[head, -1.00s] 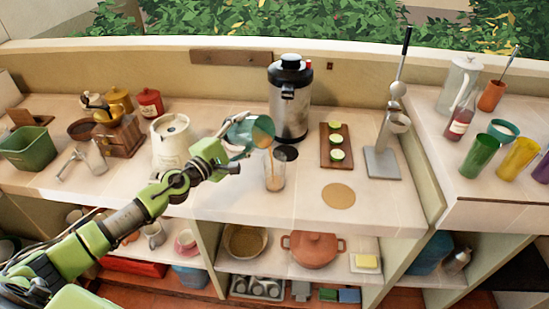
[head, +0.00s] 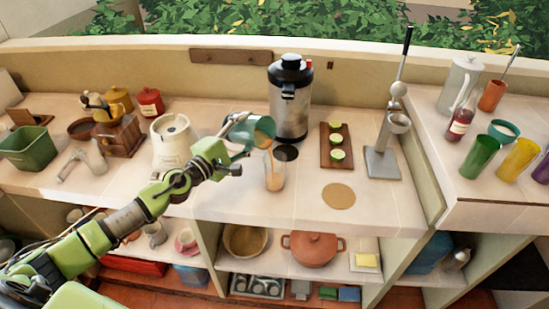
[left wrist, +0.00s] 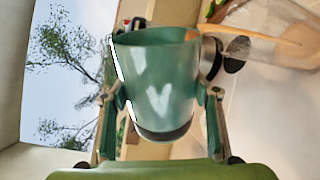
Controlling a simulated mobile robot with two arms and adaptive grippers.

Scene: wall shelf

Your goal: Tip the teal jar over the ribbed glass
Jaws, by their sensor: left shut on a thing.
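The teal jar (head: 240,131) is tilted in the head view, its mouth toward the right, with brown-orange liquid at its lip. My left gripper (head: 225,146) is shut on the jar and holds it above the counter. In the left wrist view the jar (left wrist: 162,88) sits between the two fingers of the left gripper (left wrist: 163,112). The ribbed glass (head: 274,178) stands upright below the lip. A thin brown stream runs down into it, and brownish liquid shows inside. The stream also crosses the upper right of the left wrist view. My right gripper is not in view.
A steel airpot (head: 290,100) stands just behind the glass. A cream kettle-like pot (head: 170,142) stands left of the jar. A wooden board with cut limes (head: 337,160), a cork mat (head: 338,196) and a lever press (head: 383,164) are to the right.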

